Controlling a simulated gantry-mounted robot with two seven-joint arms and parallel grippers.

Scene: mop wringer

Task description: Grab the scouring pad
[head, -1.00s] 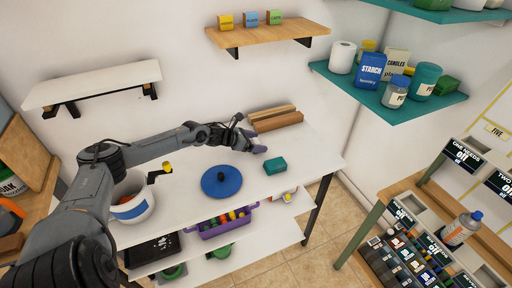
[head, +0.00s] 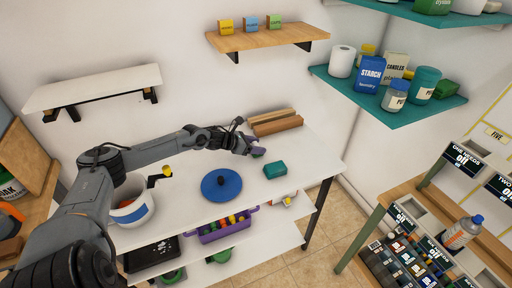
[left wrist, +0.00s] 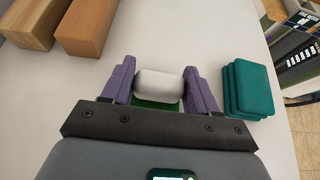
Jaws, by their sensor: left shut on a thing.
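A white, rounded block with a green underside, which looks like the scouring pad (left wrist: 160,86), sits between the purple fingers of my left gripper (left wrist: 159,72). The fingers touch its two sides. In the head view my left gripper (head: 256,151) is low over the white table, and a bit of green shows under its fingers. I cannot tell whether the pad still touches the table. My right gripper is not in view.
A teal stack (head: 275,170) lies right of the gripper, and wooden blocks (head: 275,125) lie behind it. A blue lid (head: 221,185) and a white pot (head: 132,210) stand nearer on the white table (head: 300,145). A purple basket (head: 222,230) is on the lower shelf.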

